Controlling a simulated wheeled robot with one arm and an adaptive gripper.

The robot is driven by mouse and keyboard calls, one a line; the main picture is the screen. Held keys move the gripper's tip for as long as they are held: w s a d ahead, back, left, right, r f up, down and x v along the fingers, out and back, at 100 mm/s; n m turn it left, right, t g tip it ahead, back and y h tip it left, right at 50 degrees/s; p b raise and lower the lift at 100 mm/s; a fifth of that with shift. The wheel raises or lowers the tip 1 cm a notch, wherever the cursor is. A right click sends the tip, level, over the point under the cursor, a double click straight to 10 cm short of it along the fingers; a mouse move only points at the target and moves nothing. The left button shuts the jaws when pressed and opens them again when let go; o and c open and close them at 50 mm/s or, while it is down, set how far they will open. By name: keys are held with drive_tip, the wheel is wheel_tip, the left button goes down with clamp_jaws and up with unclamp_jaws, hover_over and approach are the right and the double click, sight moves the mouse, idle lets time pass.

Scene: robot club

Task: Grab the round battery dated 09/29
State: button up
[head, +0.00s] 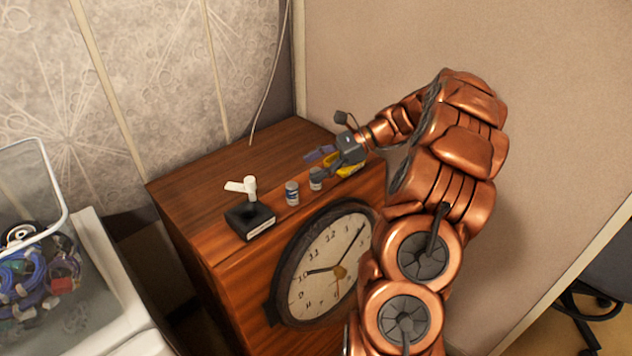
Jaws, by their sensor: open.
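Two small round cylinders with pale and blue-grey sides, which look like batteries, stand upright on the wooden cabinet top (215,178). The left battery (291,193) is in full view. The right battery (316,180) is close to my gripper (316,163), and its upper part is partly covered by a finger. Any date on either is too small to read. My gripper is open, reaching in from the right above the cabinet. I cannot tell whether a finger touches the right battery.
A black-based device with a white handle (249,213) stands left of the batteries. A yellow object (347,166) lies behind my gripper. A round clock (325,265) is on the cabinet's front. A bin of cables (40,272) is at left. Walls close off the back and right.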

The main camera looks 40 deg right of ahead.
sight(316, 170)
drive_tip(key=d+f+m, duration=0.1)
drive_tip(key=d, duration=0.2)
drive_tip(key=d+f+m+t, duration=0.1)
drive_tip(key=d, duration=0.1)
drive_tip(key=d+f+m+t, duration=0.1)
drive_tip(key=d, duration=0.2)
drive_tip(key=shift+s+d+b, duration=0.1)
drive_tip(key=shift+d+b, duration=0.2)
drive_tip(key=shift+d, duration=0.05)
drive_tip(key=shift+t, duration=0.3)
drive_tip(key=shift+p+x, duration=0.75)
drive_tip(key=shift+x, duration=2.7)
drive_tip(key=shift+a, duration=0.3)
drive_tip(key=shift+c, duration=0.3)
clamp_jaws()
